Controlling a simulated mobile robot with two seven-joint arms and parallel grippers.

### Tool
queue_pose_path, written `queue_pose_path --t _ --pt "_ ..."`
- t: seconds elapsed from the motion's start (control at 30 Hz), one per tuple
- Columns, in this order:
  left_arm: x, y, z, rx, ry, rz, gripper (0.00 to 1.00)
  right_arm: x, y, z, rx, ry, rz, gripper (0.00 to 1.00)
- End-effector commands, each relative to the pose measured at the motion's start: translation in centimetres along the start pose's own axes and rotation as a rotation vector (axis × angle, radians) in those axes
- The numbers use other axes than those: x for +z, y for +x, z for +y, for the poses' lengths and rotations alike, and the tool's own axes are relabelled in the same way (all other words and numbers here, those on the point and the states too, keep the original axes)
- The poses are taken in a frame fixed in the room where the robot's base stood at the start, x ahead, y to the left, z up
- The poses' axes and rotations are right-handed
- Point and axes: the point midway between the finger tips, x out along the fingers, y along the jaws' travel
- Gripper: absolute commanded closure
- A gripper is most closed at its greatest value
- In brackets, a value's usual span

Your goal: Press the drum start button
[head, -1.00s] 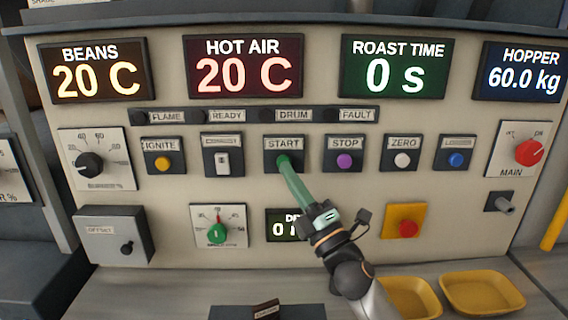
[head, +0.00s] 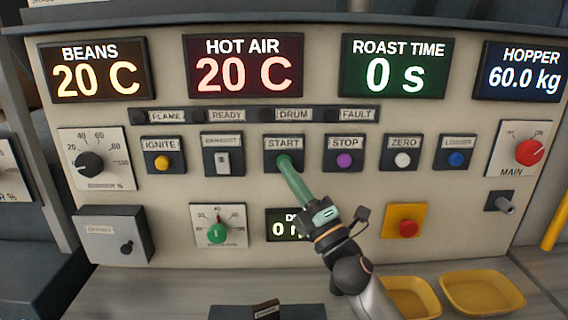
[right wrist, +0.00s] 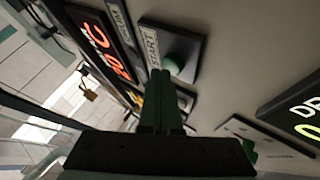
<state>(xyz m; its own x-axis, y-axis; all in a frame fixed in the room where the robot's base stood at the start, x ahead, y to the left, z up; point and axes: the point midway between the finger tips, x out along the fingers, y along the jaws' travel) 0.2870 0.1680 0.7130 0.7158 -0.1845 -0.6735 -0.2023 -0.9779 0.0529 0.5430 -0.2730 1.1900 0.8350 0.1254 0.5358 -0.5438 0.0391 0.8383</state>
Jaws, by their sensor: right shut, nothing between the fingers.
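The START plate (head: 270,164) is in the middle of the panel's button row in the head view. Its green button shows in the right wrist view (right wrist: 176,64), on the plate (right wrist: 155,42). My right gripper (head: 286,166) is shut and empty, with its long green fingers pointing at the START button and covering most of it in the head view. In the right wrist view the fingertips (right wrist: 161,74) are right beside the button; I cannot tell whether they touch it. The DRUM lamp (head: 267,115) looks dark. My left gripper is not in view.
The purple STOP button (head: 344,161) is right of START, and the EXHAUST switch (head: 222,162) is left of it. The drum display (head: 283,226) is partly hidden behind my gripper. A red button on a yellow plate (head: 405,210) is lower right. Yellow trays (head: 483,307) lie below.

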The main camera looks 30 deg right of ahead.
Motion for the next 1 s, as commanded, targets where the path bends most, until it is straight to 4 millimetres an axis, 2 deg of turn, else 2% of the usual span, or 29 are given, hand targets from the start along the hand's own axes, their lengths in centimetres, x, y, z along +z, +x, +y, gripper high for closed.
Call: queue_pose_path --t 1.0 --pt "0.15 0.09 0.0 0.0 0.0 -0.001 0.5 0.41 0.58 -0.4 0.001 0.0 0.001 1.0"
